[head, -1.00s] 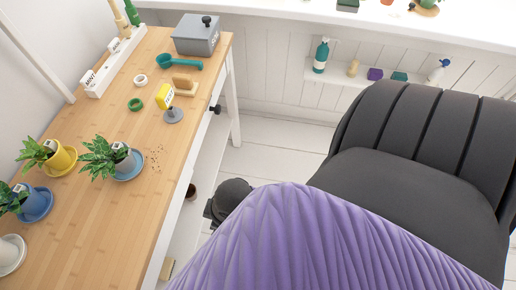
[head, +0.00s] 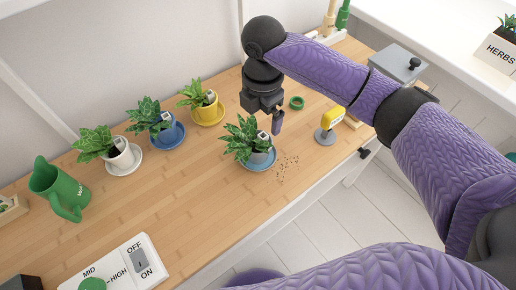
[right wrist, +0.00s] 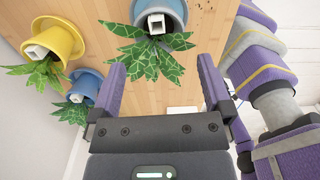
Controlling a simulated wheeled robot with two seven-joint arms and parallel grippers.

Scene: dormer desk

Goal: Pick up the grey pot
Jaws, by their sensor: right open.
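The pot is at the top of that view. My left gripper is not in view.
A yellow pot (head: 207,112), a blue pot (head: 168,133) and a white pot (head: 122,158) stand to the left. A green watering can (head: 62,190) is farther left. A green ring (head: 297,103) and a yellow-headed tool (head: 330,118) are right. Brown crumbs lie beside the saucer.

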